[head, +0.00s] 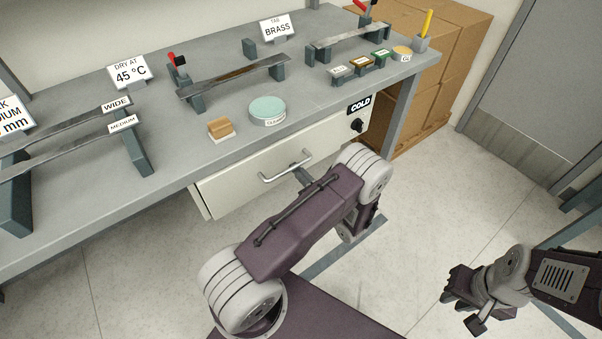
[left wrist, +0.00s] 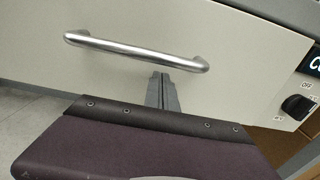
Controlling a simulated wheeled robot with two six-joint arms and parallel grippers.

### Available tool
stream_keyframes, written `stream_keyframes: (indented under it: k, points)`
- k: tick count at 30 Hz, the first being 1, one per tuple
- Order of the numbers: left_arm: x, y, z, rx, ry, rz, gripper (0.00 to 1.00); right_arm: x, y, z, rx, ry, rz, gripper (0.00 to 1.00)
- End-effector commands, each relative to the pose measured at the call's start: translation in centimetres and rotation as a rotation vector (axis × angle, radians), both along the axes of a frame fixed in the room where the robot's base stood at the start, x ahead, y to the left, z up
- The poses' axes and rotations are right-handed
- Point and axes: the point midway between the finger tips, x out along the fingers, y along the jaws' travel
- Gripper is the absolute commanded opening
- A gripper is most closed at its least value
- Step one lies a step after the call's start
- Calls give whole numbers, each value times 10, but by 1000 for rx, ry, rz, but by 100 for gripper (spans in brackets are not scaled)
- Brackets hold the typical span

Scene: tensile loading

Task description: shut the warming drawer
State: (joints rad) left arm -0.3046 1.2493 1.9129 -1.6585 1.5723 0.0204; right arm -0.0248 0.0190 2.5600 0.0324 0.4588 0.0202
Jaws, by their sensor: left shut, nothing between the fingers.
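The warming drawer (head: 240,180) has a cream front under the bench top, with a silver bar handle (head: 285,166). I cannot tell for sure how far it stands out from the bench. My left gripper (head: 301,174) is shut and empty, its tips at the drawer front just beside the handle. In the left wrist view, the shut fingers (left wrist: 160,78) point at the front (left wrist: 235,60), just below the handle bar (left wrist: 135,50). Whether they touch the front is unclear. My right gripper (head: 463,304) is open and empty, away over the floor at the lower right.
A black knob (head: 357,125) sits at the right of the front, below a COLD sign (head: 360,105). The bench top (head: 190,150) holds metal strips on stands, a round green tin (head: 267,110) and small blocks. Cardboard boxes (head: 440,90) stand behind.

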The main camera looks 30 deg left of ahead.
Motion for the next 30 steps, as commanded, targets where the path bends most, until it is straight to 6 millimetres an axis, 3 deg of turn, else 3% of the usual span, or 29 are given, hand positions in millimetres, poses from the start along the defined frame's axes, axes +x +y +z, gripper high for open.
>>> stream_keyframes:
  k: [20,30]
  points:
    - [4,9,3,5,-7,2,0,0,0,2,0,0,0,21]
    - [1,-14,2,2,-1,3,0,0,0,2,0,0,0,21]
